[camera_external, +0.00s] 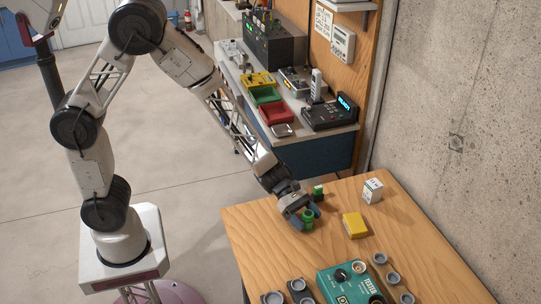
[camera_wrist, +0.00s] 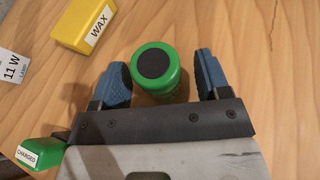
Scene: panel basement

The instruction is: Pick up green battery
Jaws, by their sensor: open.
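The green battery (camera_wrist: 155,65) appears as a green cylinder with a dark round end facing the wrist camera. It lies between the two blue fingers of my gripper (camera_wrist: 161,77), with visible gaps on both sides. In the external view, the green battery (camera_external: 308,218) is on the wooden table, at the end of my gripper (camera_external: 300,212). My gripper is open and points down around it. The gripper partly hides the battery there.
A yellow WAX box (camera_wrist: 85,24) and a white box (camera_wrist: 12,66) stand nearby on the wooden table (camera_external: 255,232). A green block labelled CHARGED (camera_wrist: 40,153) is close to my gripper. A teal tester (camera_external: 350,283) and several grey cups are at the front.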

